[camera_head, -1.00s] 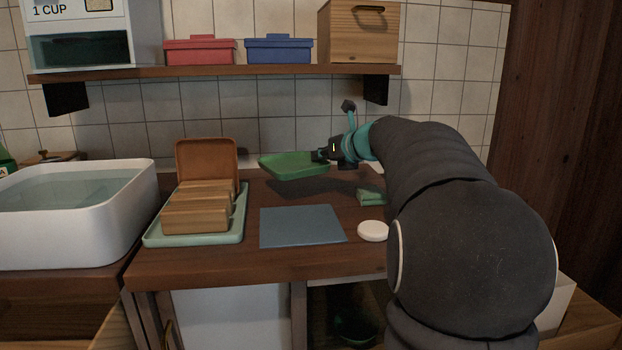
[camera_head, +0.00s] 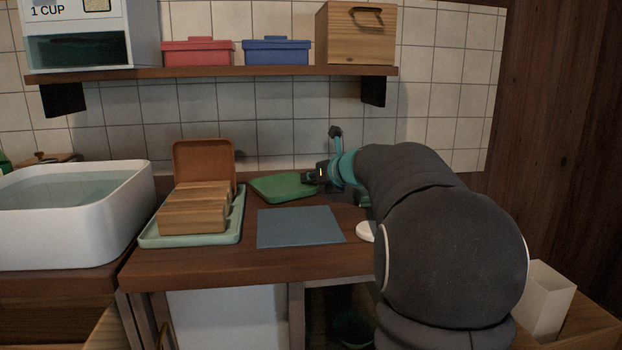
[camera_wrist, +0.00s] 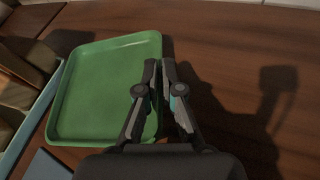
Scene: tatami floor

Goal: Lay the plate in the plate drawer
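The green square plate (camera_head: 284,187) lies flat at the back of the wooden counter, or just above it; I cannot tell whether it touches. My gripper (camera_head: 308,177) is at the plate's right edge. In the wrist view the fingertips of my gripper (camera_wrist: 160,66) are close together on the right rim of the plate (camera_wrist: 100,88), one finger on each side of it. An open wooden drawer edge (camera_head: 108,330) shows at the lower left, and another wooden drawer or box edge (camera_head: 590,322) at the lower right. Which is the plate drawer cannot be told.
A blue-grey mat (camera_head: 298,227) lies in front of the plate. A pale green tray (camera_head: 150,236) with wooden blocks stands to the left, beside a white water basin (camera_head: 75,225). A white round disc (camera_head: 365,232) is partly behind my arm. A shelf (camera_head: 215,72) hangs above.

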